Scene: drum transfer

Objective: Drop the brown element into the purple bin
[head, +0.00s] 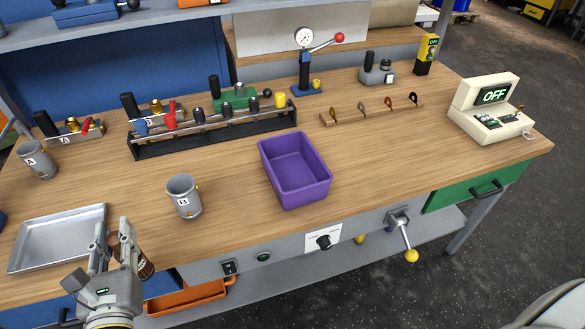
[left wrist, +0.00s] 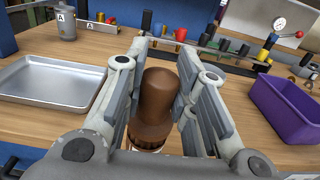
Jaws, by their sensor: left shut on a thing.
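The brown element (left wrist: 157,105) is a rounded, upright cylinder between the fingers of my left gripper (left wrist: 158,90). In the head view my left gripper (head: 116,240) is at the front left, near the table's front edge, shut on the brown element (head: 146,266), which is partly hidden by the fingers. The purple bin (head: 321,187) stands on the wooden table right of and beyond the gripper, and it looks empty. It also shows at the right of the left wrist view (left wrist: 262,98). My right gripper is not in view.
A metal tray (head: 57,213) lies left of the gripper. A grey cup marked B (head: 184,202) stands between gripper and bin. Another cup marked A (head: 38,165) is at far left. A black rack (head: 213,136) with several tools stands behind. Bare wood surrounds the bin.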

